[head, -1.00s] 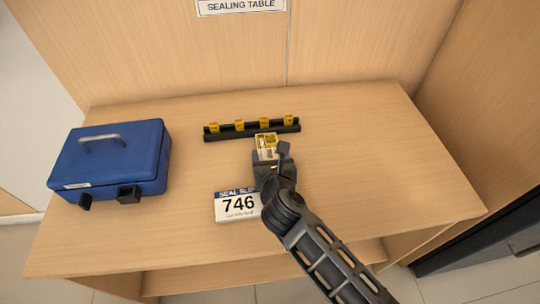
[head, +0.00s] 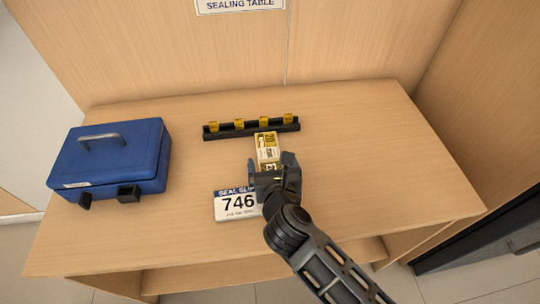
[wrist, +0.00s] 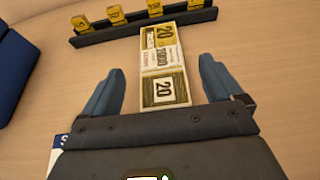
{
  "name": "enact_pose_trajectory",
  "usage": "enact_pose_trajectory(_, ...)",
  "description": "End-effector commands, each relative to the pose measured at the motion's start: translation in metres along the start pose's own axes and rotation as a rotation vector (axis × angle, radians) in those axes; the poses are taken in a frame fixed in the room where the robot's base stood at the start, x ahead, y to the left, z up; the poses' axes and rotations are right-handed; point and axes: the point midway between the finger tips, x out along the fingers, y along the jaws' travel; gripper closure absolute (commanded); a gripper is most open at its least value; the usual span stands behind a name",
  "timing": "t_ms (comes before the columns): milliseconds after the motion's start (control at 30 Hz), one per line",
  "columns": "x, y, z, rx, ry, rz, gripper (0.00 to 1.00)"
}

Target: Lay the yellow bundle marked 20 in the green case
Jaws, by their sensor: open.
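The yellow bundle marked 20 (head: 267,148) lies flat on the sealing table, just in front of a black rack. In the wrist view the bundle (wrist: 164,68) shows its 20 markings and lies between and beyond my open fingers. My gripper (head: 275,168) is open at the near end of the bundle; its two fingers (wrist: 160,88) stand apart on either side, with gaps to the bundle. No green case is in view; the only case seen is a closed blue one (head: 112,158) with a grey handle, at the left of the table.
The black rack (head: 251,131) with several small yellow blocks stands behind the bundle. A seal slip card marked 746 (head: 236,205) lies left of my gripper. The right side of the table (head: 390,160) is clear. A wooden wall closes the back.

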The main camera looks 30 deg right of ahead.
Motion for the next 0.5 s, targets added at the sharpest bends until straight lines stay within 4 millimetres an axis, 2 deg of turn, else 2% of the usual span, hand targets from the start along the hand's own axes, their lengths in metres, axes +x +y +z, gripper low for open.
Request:
enact_pose_trajectory(33,-0.012,-0.001,-0.001,0.000,0.001,0.000,0.07)
enact_pose_trajectory(200,-0.044,0.000,-0.001,0.002,0.001,0.001,0.07)
enact_pose_trajectory(333,-0.061,0.000,-0.001,0.001,0.001,0.000,0.07)
enact_pose_trajectory(500,-0.071,-0.001,0.000,0.002,0.001,-0.001,0.07)
